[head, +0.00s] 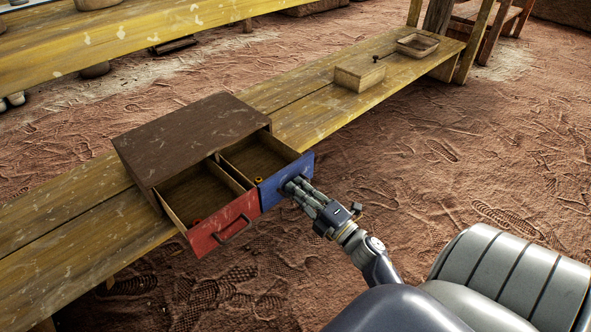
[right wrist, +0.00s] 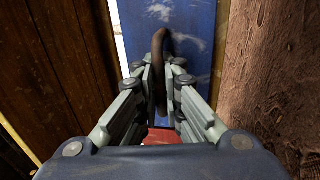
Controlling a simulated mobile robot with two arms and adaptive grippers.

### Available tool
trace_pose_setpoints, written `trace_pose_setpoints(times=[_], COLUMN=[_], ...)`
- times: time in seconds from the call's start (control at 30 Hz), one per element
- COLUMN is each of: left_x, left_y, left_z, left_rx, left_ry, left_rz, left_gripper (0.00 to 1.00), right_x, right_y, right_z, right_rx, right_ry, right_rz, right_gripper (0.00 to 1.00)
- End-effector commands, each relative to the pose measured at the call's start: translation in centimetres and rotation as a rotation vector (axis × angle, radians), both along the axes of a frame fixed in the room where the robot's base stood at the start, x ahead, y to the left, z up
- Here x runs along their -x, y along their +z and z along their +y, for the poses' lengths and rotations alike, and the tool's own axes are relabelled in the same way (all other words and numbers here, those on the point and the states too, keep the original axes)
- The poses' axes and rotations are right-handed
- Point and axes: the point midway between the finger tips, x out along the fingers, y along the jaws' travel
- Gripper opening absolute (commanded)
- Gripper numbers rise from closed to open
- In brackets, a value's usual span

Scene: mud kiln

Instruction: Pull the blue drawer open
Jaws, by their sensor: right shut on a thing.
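The blue drawer (head: 286,178) is the right one of two drawers in a dark brown wooden cabinet (head: 190,140). It stands pulled out, with its inside showing and a small orange thing (head: 259,180) in it. My right gripper (head: 293,186) is at the blue front, shut on its handle. In the right wrist view the dark curved handle (right wrist: 159,55) runs between the fingers, against the blue front (right wrist: 192,35). My left gripper is not in view.
The cabinet stands on a long yellow wooden bench (head: 60,225). Farther along the bench are a wooden box (head: 360,74) with a dark knob and a shallow tray (head: 417,43). Another yellow bench (head: 140,30) stands behind. The reddish ground (head: 450,150) at the right is clear.

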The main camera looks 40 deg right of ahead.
Motion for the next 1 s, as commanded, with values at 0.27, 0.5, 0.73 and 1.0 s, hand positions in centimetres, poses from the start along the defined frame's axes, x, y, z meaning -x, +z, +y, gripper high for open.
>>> trace_pose_setpoints(times=[0.27,0.5,0.73,1.0], left_x=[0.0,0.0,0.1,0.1], left_y=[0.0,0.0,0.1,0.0], left_z=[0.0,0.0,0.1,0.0], left_rx=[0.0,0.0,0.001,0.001], left_ry=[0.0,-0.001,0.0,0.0], left_rz=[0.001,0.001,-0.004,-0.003], left_gripper=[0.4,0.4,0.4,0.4], right_x=[0.0,0.0,1.0,6.4], right_y=[-0.2,-0.1,-0.4,-1.4], right_z=[0.0,0.0,-0.1,-0.5], right_rx=[0.0,0.0,-0.001,-0.001], right_ry=[-0.001,0.0,-0.001,-0.002], right_rz=[0.004,0.002,0.004,0.007], right_gripper=[0.28,0.28,0.28,0.28])
